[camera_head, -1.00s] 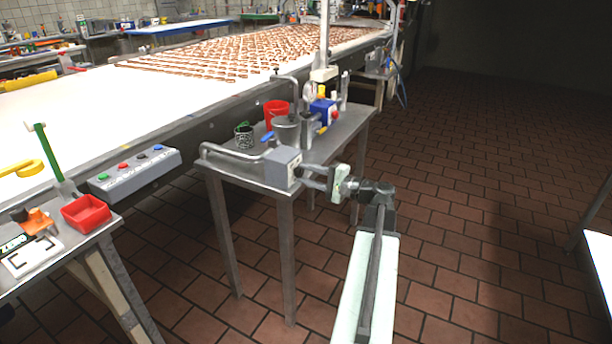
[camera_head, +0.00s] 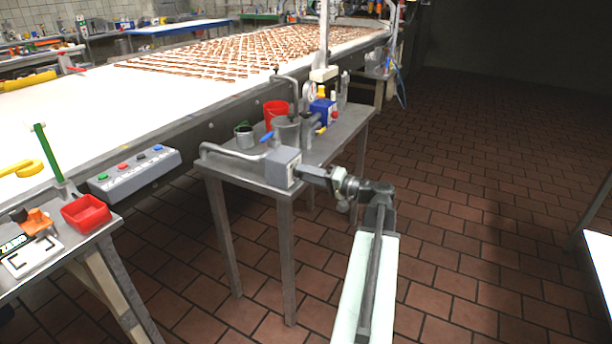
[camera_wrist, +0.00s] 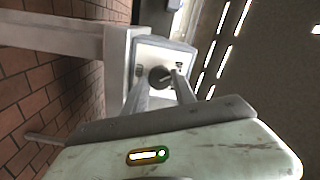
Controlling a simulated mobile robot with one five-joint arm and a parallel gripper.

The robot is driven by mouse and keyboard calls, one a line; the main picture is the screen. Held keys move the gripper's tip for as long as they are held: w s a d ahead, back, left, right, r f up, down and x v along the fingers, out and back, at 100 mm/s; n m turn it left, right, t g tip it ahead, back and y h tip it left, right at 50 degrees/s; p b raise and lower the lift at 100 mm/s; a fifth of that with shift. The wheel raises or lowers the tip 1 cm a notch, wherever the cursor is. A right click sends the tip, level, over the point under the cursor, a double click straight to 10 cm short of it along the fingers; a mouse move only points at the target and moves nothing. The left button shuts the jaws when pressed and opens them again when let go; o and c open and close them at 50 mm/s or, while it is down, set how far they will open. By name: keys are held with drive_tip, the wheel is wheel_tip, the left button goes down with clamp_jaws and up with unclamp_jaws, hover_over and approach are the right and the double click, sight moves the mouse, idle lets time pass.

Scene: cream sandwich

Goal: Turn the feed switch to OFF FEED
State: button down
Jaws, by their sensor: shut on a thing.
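The feed switch is a grey box (camera_head: 283,167) at the near end of the small metal table in the head view. In the wrist view its pale face (camera_wrist: 150,55) carries a dark round knob (camera_wrist: 160,77) with small dark labels on either side. The label text is too small to read. My gripper (camera_head: 304,172) reaches the box face from the right. In the wrist view my gripper's two fingers (camera_wrist: 161,86) lie on either side of the knob and are shut on it. The head view hides the knob behind the fingers.
A grey button panel (camera_head: 135,172) is at left. Open tiled floor lies to the right.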

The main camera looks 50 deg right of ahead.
idle(0.4)
drive_tip(key=c, duration=1)
unclamp_jaws()
drive_tip(key=v, duration=0.8)
